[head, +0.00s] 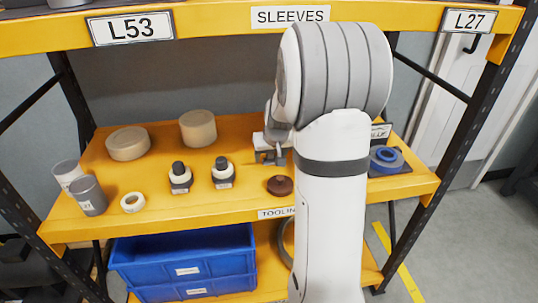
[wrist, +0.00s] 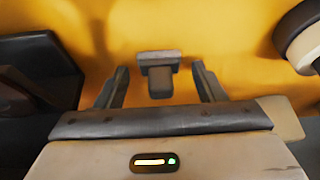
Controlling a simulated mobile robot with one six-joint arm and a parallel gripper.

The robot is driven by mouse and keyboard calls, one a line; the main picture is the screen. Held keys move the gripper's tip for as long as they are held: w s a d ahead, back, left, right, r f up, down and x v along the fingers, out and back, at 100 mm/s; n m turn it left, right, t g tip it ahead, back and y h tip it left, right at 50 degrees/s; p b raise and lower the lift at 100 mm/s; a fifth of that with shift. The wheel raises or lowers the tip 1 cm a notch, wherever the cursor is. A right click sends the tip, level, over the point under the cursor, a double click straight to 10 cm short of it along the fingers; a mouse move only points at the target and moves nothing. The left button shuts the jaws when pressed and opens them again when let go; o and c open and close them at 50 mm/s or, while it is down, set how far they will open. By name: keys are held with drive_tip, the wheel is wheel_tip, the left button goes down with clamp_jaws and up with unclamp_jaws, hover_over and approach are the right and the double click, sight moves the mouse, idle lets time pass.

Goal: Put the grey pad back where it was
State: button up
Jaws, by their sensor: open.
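A small grey block with a wider, flat far edge, which looks like the grey pad (wrist: 159,76), shows on the yellow-orange shelf in the wrist view. It sits between the two fingers of my gripper (wrist: 160,88), with a gap on each side. My gripper is open and holds nothing. In the head view my gripper (head: 269,152) is low over the shelf, left of my arm, behind a dark brown disc (head: 280,186). My arm hides part of the shelf there, and I cannot clearly pick out the pad in that view.
Two black-topped stamps (head: 180,178) (head: 222,173) stand left of my gripper. A blue roll (head: 385,158) is on a dark mat at right. Blue crates (head: 185,262) sit below.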

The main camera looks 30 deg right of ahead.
drive_tip(key=shift+s+r, duration=0.1)
drive_tip(key=shift+r, duration=0.45)
drive_tip(key=p+v, duration=0.1)
drive_tip(key=v, duration=1)
drive_tip(key=shift+p, duration=0.4)
drive_tip(key=shift+s+a, duration=0.1)
drive_tip(key=s+a+r+n+g+p, duration=0.1)
drive_tip(key=s+a+r+p, duration=0.4)
drive_tip(key=s, duration=0.5)
drive_tip(key=s+a+r+n+g+p, duration=0.1)
drive_tip(key=s+a+r+p, duration=0.4)
drive_tip(key=s+a, duration=0.5)
drive_tip(key=shift+s+a+n+y+p, duration=0.35)
drive_tip(key=shift+s+p, duration=0.2)
drive_tip(key=shift+p, duration=0.4)
drive_tip(key=shift+c, duration=0.2)
